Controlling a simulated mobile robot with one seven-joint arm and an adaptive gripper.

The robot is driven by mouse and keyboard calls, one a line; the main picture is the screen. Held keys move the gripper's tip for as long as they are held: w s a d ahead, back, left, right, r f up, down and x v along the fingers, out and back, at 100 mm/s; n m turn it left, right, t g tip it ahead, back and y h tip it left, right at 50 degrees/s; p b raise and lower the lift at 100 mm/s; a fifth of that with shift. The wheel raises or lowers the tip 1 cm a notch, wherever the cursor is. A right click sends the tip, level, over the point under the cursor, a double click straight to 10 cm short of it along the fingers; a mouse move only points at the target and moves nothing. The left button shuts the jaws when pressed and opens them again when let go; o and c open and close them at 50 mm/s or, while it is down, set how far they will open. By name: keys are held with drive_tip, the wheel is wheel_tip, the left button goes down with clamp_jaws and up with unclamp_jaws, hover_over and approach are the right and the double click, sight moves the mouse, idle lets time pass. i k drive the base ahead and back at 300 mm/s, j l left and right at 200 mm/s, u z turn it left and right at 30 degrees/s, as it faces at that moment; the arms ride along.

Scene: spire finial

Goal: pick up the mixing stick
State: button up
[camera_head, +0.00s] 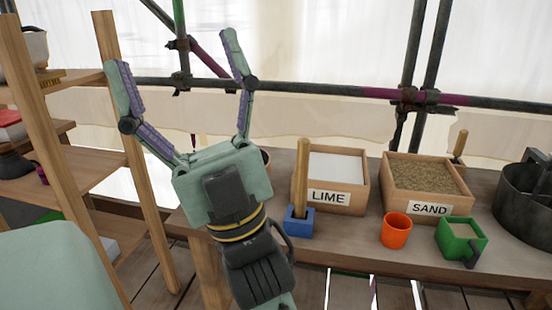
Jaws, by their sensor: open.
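A light wooden stick (302,172), which looks like the mixing stick, stands upright in a small blue holder (299,222) at the front of the bench, before the lime box. My gripper (174,52) is open and empty, its two fingers spread wide and pointing up in the picture. It is to the left of the stick and apart from it. The lower end of the stick is hidden inside the blue holder.
On the bench (350,246) stand a lime box (330,199), a sand box (418,207), an orange cup (396,231), a green container (462,240) and a dark metal tub (525,205). Wooden shelves (90,172) stand left. Scaffold poles (330,90) run behind.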

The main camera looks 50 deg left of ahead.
sight(302, 172)
drive_tip(key=i+l+u, duration=0.1)
drive_tip(key=i+u, duration=0.3)
drive_tip(key=i+l+u, duration=0.15)
drive_tip(key=u, duration=0.25)
drive_tip(key=i+l+u, duration=0.4)
drive_tip(key=k+j, duration=0.1)
